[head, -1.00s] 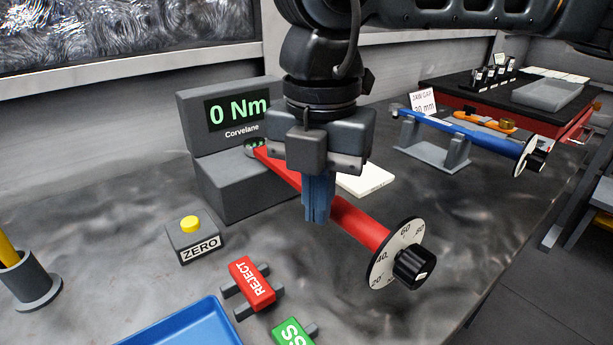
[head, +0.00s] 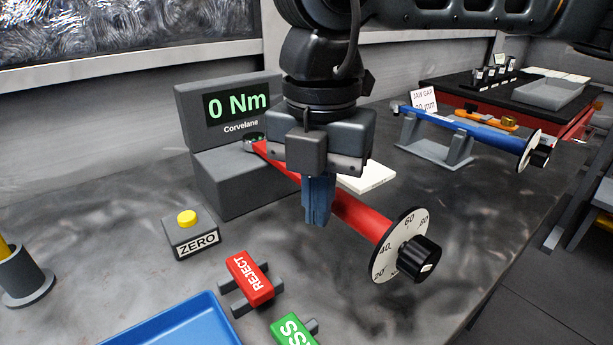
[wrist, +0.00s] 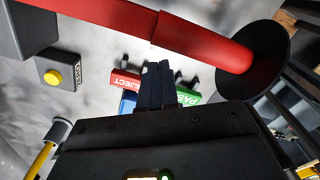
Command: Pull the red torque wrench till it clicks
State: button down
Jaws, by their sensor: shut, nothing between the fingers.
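The red torque wrench (head: 364,217) sticks out from the grey torque tester (head: 236,182), its head on the tester's drive and its handle toward the front right. A white scale dial (head: 391,262) and black knob (head: 420,258) are at the handle's end. The tester's display (head: 238,105) reads 0 Nm. My gripper (head: 317,220) points down, shut and empty, on the near side of the handle and overlapping it in the head view. In the wrist view the blue fingers (wrist: 157,72) are together just below the red handle (wrist: 200,40); whether they touch it I cannot tell.
A ZERO box with a yellow button (head: 187,218), a REJECT block (head: 248,278), a green PASS block (head: 295,330) and a blue tray (head: 180,325) lie in front. A blue wrench (head: 465,133) rests on a stand at right.

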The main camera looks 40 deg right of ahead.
jog(key=shift+f+b, duration=0.3)
jog(key=shift+f, duration=0.05)
jog(key=shift+d+b, duration=0.6)
jog(key=shift+d, duration=0.75)
dwell(0.8)
jog(key=shift+a, duration=0.2)
jog(key=shift+a+b, duration=0.55)
jog(key=shift+a, duration=0.6)
jog(key=shift+r, duration=0.1)
notch_tip(320, 180, up, 9)
jog(key=p, duration=0.3)
dwell(0.3)
dwell(0.5)
